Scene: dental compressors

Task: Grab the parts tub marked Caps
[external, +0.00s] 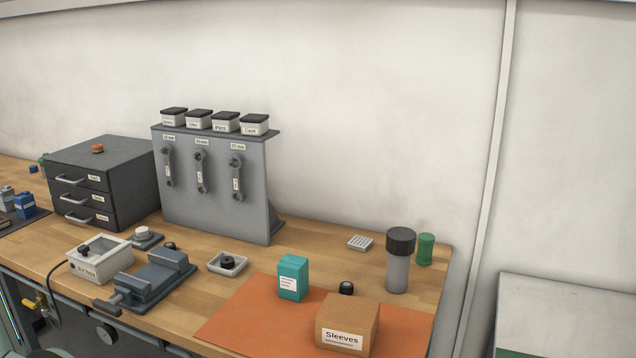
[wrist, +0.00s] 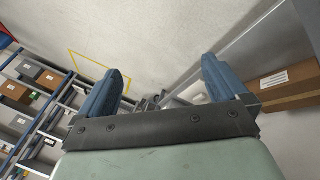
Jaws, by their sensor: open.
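Several small white parts tubs with dark lids stand in a row on top of a grey tool rack (external: 222,190) in the external view. The tub at the right end (external: 254,125) has a label that seems to read Caps, though the print is small. The tub beside it (external: 226,123) seems to read Pins. The two tubs further left (external: 198,120) have labels too small to read surely. My gripper (wrist: 162,72) shows only in the wrist view, with its two blue fingers wide apart and nothing between them. No tub can be made out in the wrist view.
Wrenches hang on the rack's front. A dark drawer cabinet (external: 104,180) stands left of it. On the bench are a grey vise (external: 155,280), a teal box (external: 292,278), a Sleeves carton (external: 347,322) and a dark-lidded jar (external: 398,265). The wrist view shows shelves with bins (wrist: 30,95).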

